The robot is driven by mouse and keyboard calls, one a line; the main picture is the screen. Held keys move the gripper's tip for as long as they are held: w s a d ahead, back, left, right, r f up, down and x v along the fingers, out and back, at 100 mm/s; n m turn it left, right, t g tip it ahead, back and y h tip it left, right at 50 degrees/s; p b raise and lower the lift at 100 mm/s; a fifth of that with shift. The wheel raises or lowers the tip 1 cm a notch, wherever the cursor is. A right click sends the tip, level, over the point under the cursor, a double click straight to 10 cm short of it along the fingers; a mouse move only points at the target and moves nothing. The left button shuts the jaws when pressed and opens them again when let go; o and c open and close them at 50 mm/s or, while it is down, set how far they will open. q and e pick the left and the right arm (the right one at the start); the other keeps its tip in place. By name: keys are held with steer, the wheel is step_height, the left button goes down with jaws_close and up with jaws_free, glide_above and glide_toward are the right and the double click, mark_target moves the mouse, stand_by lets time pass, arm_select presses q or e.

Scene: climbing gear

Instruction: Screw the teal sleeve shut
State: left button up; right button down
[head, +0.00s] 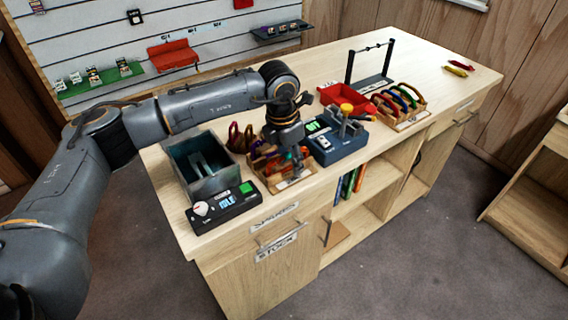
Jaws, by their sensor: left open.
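My left gripper (292,160) points down at a wooden rack (287,184) of colored carabiners near the front edge of the bench. It is open, with its fingertips among or just above the carabiners. A small teal spot (289,155) shows beside the fingers; it may be the teal sleeve, but it is too small to tell whether it is screwed shut. Red and orange carabiners (262,163) show left of the fingers. The gripper and wrist hide part of the rack. My right gripper is out of view.
A grey metal bin (201,187) and a control box (224,207) with a green screen stand left. A blue-grey device (338,143) stands close right of the gripper. Beyond are a red tray (343,97), another carabiner rack (402,117) and a black bar stand (350,66). The right end is mostly clear.

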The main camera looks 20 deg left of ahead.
arm_select(q)
steer(key=shift+s+d, duration=0.2)
steer(key=shift+d, duration=0.1)
steer(key=shift+r, duration=0.2)
steer(key=shift+r+p, duration=0.65)
steer(key=shift+r, duration=0.55)
steer(key=shift+w+a+b, duration=0.3)
steer(key=shift+w+a, duration=0.2)
steer(key=shift+a, duration=0.15)
steer(key=shift+w+f+b, duration=0.1)
steer(key=shift+f+b, duration=1.05)
steer(key=shift+f, duration=0.35)
